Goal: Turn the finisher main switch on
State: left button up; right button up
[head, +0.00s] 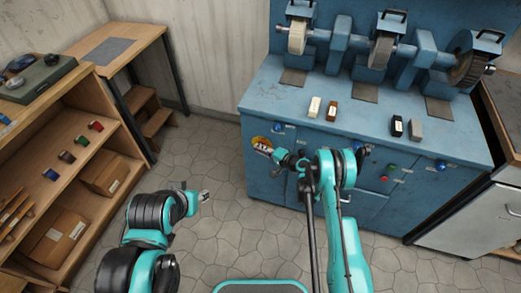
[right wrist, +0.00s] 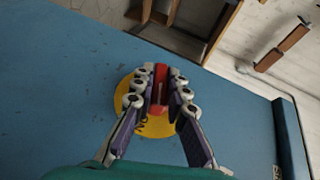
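The finisher (head: 262,110) is the large blue bench machine on the right of the head view. Its main switch, a red handle (right wrist: 160,88) on a round yellow plate (right wrist: 126,108), is at the left of its front panel; the plate also shows in the head view (head: 262,141). My right gripper (right wrist: 161,80) has a finger on each side of the red handle, with the pads close against it. In the right wrist view the handle runs up and down. My left gripper (head: 204,196) hangs over the floor, away from the finisher; its fingers are too small to read.
Polishing wheels (head: 297,37) stand on the bench top, with small light, brown, black and grey blocks (head: 331,110) before them. Green and red buttons (head: 391,166) sit on the front panel. A wooden shelf (head: 105,140) stands at the left. The floor between is clear.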

aim_at(260, 138)
jog(key=o, duration=0.4)
jog(key=shift+r, duration=0.1)
jog(key=shift+r, duration=0.4)
jog(key=o, duration=0.8)
jog(key=r, duration=0.3)
jog(key=w+r, duration=0.1)
jog(key=r, duration=0.1)
jog(key=shift+r, duration=0.25)
jog(key=r, duration=0.1)
jog(key=s+r, duration=0.1)
jog(key=r, duration=0.1)
jog(key=shift+s+d+r, duration=0.15)
jog(key=shift+r, duration=0.15)
jog(key=c, duration=0.4)
jog(key=shift+r, duration=0.1)
jog(key=c, duration=0.4)
jog(key=shift+w+f, duration=0.2)
jog(key=shift+w, duration=0.05)
jog(key=shift+s+r, duration=0.1)
